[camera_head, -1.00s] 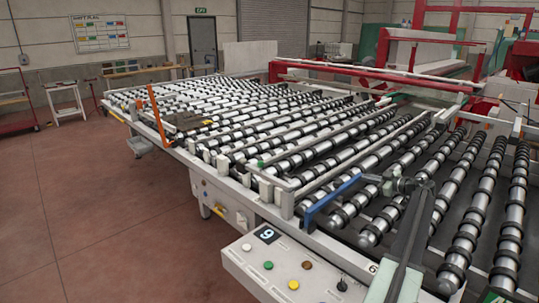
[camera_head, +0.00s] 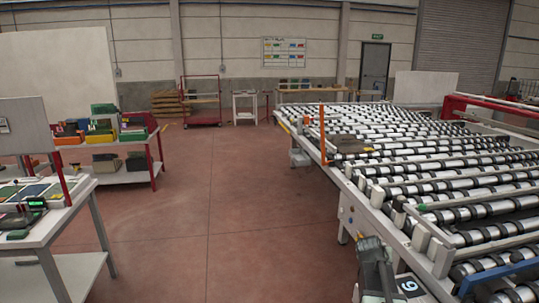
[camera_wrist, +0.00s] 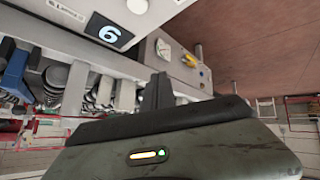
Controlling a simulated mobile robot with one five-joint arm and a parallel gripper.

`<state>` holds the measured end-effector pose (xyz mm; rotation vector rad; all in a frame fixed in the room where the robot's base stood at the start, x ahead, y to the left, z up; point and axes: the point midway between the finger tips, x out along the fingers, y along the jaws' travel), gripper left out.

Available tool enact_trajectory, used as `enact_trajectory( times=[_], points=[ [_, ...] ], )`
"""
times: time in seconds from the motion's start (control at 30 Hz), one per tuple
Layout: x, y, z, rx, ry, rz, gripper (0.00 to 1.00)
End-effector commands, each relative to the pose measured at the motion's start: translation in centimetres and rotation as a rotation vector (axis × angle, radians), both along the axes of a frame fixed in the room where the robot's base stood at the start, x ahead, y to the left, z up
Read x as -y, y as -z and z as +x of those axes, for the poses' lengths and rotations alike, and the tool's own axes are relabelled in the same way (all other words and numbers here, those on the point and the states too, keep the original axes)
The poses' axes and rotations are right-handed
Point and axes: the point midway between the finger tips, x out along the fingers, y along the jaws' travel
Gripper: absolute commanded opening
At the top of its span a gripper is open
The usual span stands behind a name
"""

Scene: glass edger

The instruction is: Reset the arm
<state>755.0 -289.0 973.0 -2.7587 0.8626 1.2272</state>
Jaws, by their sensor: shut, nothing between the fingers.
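My arm (camera_head: 374,268) shows at the bottom of the head view, folded close beside the end of the roller table (camera_head: 348,205). In the wrist view my gripper (camera_wrist: 160,88) shows as a dark, narrow upright shape above the grey wrist housing. It is shut and I see nothing held in it. The fingertips cannot be made out clearly in the head view.
A workbench (camera_head: 75,205) stands at the left, with a red-framed shelf (camera_head: 155,150) of boxes behind it. The red-brown floor (camera_head: 225,215) between bench and roller table is clear. An orange upright bar (camera_head: 322,135) stands at the table's left edge.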

Motion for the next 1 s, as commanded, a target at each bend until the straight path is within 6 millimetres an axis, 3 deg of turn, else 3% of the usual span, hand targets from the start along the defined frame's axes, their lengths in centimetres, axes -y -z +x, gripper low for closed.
enact_trajectory(
  times=[0.03,0.2,0.3,0.4,0.47,0.6,1.0],
  points=[
    [-4.2,1.4,-1.4,-0.071,-0.038,0.049,0.00],
    [-17.2,5.6,-7.3,-0.348,-0.199,0.223,0.00],
    [-23.5,6.8,-11.4,-0.496,-0.304,0.306,0.00],
    [-27.9,7.3,-14.7,-0.609,-0.392,0.364,0.00],
    [-29.5,7.4,-16.1,-0.653,-0.427,0.387,0.00],
    [-29.2,7.4,-18.2,-0.717,-0.410,0.402,0.00],
    [-29.1,7.4,-18.1,-0.716,-0.406,0.401,0.00]
  ],
)
